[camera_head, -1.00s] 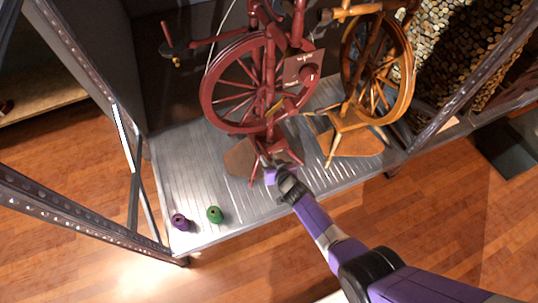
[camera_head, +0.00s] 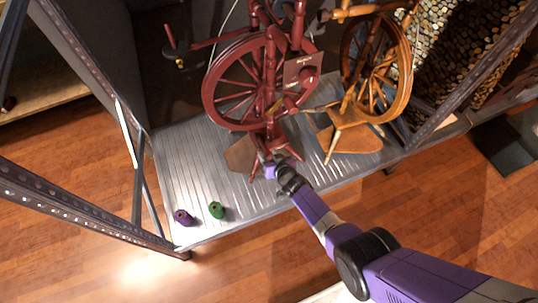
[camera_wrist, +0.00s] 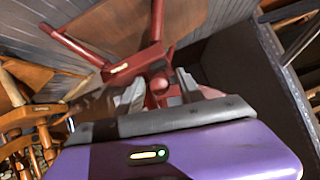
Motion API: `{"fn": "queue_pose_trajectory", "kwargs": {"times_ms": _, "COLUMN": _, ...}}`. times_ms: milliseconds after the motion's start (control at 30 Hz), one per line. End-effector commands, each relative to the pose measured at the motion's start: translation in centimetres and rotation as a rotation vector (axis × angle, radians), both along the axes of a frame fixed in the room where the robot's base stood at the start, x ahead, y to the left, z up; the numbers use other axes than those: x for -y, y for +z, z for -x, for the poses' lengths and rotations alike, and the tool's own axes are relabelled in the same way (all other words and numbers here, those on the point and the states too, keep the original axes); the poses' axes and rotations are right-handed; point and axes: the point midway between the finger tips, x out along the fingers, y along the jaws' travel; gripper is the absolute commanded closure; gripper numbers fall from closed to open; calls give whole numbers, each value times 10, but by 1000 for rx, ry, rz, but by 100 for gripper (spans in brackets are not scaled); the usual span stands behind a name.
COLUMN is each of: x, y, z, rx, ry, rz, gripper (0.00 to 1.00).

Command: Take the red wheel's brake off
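The red spinning wheel (camera_head: 268,100) stands on the grey ribbed shelf, with a small sign (camera_head: 303,68) on its upper right. I cannot tell which part is its brake. My gripper (camera_head: 268,165) is low at the wheel's front, by its legs and brown treadle (camera_head: 240,154). In the wrist view my gripper's fingers (camera_wrist: 160,90) are apart, with a rounded red part (camera_wrist: 159,82) of the wheel showing between or just beyond them. I cannot tell whether they touch it. The treadle also shows in the wrist view (camera_wrist: 110,22).
A light wooden spinning wheel (camera_head: 401,80) stands close on the right. A purple spool (camera_head: 183,217) and a green spool (camera_head: 217,210) are at the shelf's front left. Metal shelf posts (camera_head: 85,220) frame both sides.

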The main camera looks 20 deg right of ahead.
Motion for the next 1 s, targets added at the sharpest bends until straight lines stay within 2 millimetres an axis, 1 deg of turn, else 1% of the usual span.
{"fn": "queue_pose_trajectory", "kwargs": {"times_ms": 267, "x": 0, "y": 0, "z": 1, "rx": 0, "ry": 0, "rz": 0, "gripper": 56}}
{"fn": "queue_pose_trajectory", "kwargs": {"times_ms": 367, "x": 0, "y": 4, "z": 4, "rx": 0, "ry": 0, "rz": 0, "gripper": 56}}
{"fn": "queue_pose_trajectory", "kwargs": {"times_ms": 467, "x": 1, "y": 11, "z": 12, "rx": -1, "ry": -1, "rz": 0, "gripper": 56}}
{"fn": "queue_pose_trajectory", "kwargs": {"times_ms": 800, "x": 3, "y": 37, "z": 51, "rx": -1, "ry": -1, "rz": 0, "gripper": 56}}
{"fn": "queue_pose_trajectory", "kwargs": {"times_ms": 1000, "x": 3, "y": 42, "z": 63, "rx": 0, "ry": 0, "rz": 0, "gripper": 56}}
